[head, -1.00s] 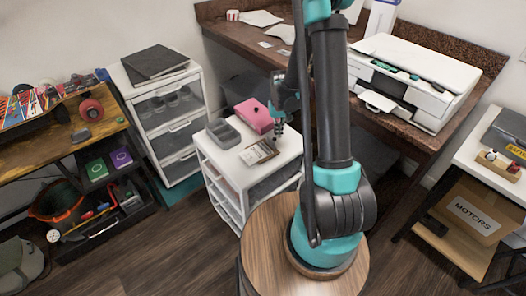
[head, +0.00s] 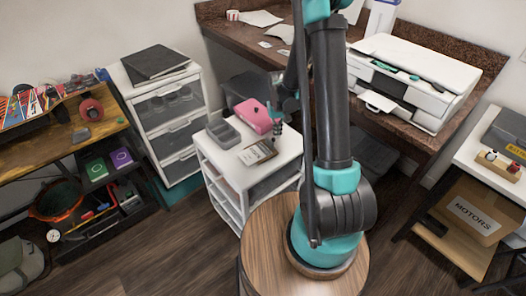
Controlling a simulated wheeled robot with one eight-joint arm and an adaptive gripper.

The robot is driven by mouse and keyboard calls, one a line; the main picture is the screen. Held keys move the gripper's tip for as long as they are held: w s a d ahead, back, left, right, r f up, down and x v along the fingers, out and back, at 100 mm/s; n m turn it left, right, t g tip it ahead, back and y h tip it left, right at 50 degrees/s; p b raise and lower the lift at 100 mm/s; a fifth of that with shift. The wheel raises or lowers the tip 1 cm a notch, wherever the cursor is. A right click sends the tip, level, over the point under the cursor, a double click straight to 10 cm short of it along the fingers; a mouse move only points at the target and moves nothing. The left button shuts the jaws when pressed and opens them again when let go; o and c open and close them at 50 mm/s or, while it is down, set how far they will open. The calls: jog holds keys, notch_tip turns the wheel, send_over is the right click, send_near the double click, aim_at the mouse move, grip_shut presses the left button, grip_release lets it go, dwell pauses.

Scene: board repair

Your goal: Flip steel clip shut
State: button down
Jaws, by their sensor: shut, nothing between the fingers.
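A small board with a pale label and dark parts (head: 257,153) lies on top of the white drawer cart (head: 222,166) in the middle of the head view. The steel clip is too small to make out on it. My gripper (head: 274,139) is shut and empty, pointing down just past the board's upper right side. I cannot tell whether its fingertips touch the board or the clip.
A pink box (head: 252,115) stands close behind the board, and a grey divided tray (head: 223,132) is to its left. A white printer (head: 412,80) sits on the brown desk at right. The cart top's front strip is clear.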

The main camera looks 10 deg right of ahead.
aim_at(267, 147)
jog(key=shift+s+a, duration=0.45)
jog(key=shift+a, duration=0.3)
jog(key=shift+s+a, duration=0.45)
jog(key=shift+a, duration=0.35)
jog(key=shift+s+a, duration=0.45)
jog(key=shift+a, duration=0.4)
jog(key=shift+f, duration=0.75)
jog(key=shift+w+d+r, duration=0.45)
jog(key=shift+d+r, duration=0.1)
jog(key=shift+d, duration=0.25)
jog(key=shift+r, duration=4)
